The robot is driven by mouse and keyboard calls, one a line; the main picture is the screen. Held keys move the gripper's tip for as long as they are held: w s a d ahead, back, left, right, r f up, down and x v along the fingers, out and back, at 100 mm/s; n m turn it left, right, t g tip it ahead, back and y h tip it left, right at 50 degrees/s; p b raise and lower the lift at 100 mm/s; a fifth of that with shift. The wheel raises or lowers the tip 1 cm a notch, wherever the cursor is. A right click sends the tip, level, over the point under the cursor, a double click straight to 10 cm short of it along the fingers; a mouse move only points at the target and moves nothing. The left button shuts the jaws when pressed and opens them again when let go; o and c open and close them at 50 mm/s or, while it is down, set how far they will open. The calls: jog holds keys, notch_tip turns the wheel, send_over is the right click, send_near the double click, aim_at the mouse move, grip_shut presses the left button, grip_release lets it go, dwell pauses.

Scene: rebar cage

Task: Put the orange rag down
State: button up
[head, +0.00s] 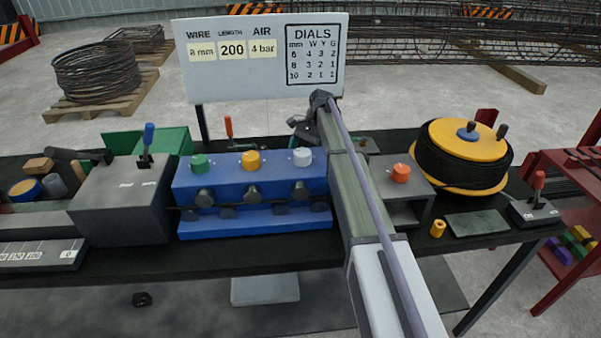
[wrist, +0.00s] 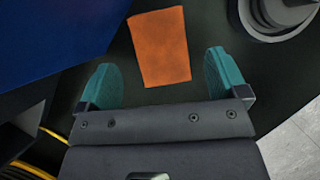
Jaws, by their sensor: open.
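The orange rag (wrist: 160,46) lies flat on a dark surface in the wrist view. It is a plain, roughly rectangular cloth. My gripper (wrist: 161,66) is open, with one teal finger to the left of the rag and one to the right. Neither finger touches the rag in the picture, and nothing is held. In the head view my gripper (head: 308,128) is at the far end of my arm, behind the blue box and below the sign. The rag does not show in the head view.
A blue box with knobs (head: 250,190) stands close in front of my gripper. A dial sign (head: 262,60) rises behind. A yellow cable reel (head: 463,152) and a grey box with an orange knob (head: 400,195) are to the right. A grey round object (wrist: 275,15) is near the right finger.

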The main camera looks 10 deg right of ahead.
jog(key=b+x, duration=0.3)
jog(key=x, duration=0.2)
jog(key=shift+w+f+b, duration=0.1)
jog(key=shift+b, duration=0.25)
jog(key=shift+r, duration=0.25)
jog(key=c, duration=1.1)
jog(key=shift+p, duration=0.3)
notch_tip(320, 180, up, 18)
jog(key=p, duration=1.8)
